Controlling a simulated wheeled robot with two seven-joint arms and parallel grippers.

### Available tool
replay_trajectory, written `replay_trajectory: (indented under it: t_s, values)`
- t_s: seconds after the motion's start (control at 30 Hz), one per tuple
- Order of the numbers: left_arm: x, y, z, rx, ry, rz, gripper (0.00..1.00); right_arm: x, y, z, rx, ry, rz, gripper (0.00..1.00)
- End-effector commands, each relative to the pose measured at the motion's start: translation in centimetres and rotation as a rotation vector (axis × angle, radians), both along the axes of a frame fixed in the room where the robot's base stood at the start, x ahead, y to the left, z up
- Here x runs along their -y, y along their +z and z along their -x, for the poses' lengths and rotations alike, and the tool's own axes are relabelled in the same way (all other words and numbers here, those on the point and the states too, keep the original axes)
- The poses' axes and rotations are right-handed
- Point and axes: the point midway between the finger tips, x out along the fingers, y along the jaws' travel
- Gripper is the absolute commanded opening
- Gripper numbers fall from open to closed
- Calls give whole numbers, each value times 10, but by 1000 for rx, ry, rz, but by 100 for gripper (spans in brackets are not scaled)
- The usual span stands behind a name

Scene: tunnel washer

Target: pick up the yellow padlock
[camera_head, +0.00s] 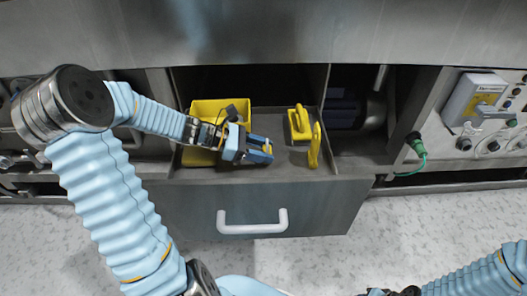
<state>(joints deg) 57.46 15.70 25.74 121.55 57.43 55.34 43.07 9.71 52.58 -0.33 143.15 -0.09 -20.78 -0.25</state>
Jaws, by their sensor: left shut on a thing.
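My left gripper (262,150) reaches into the open drawer from the left and points right. It is shut on a small yellow thing (267,148), which looks like the yellow padlock. Its blue fingers hide most of it, so its shape is hard to tell. My right arm shows only at the lower right corner, and its gripper is out of the picture.
The grey drawer (262,190) is pulled out and has a white handle (252,226). A yellow bin (203,158) stands at its left. Yellow pieces (300,122) and (315,147) stand at its right. A control panel (497,115) and a green plug (415,141) are further right.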

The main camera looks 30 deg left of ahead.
Motion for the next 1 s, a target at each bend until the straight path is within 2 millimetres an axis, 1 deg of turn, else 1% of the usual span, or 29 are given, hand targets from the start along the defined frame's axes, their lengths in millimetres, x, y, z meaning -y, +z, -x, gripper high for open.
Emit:
replay_trajectory:
  t_s: [0.17, 0.27, 0.43, 0.5, 0.6, 0.7, 0.83, 1.0]
  values:
    - [0, 30, 0, 4, -1, -3, 14, -2, 9, 1, -1, 4, -3, 43]
    - [19, 49, 3, 5, -5, -3, 14, -3, 12, 1, -3, 6, -4, 43]
    - [55, 93, 9, 6, -6, -2, 14, -6, 19, 2, -4, 9, -8, 43]
    - [76, 97, 12, 3, -7, -1, 14, -6, 17, 2, -4, 9, -9, 43]
    - [100, 107, 16, 3, -5, -2, 14, -6, 18, 2, -5, 10, -9, 43]
    - [118, 115, 18, 3, -4, 0, 14, -6, 19, 2, -4, 11, -9, 43]
    - [132, 121, 20, 1, -1, 1, 14, -6, 19, 2, -4, 11, -10, 43]
    - [139, 124, 21, 0, -1, 1, 14, -6, 19, 2, -5, 11, -10, 43]
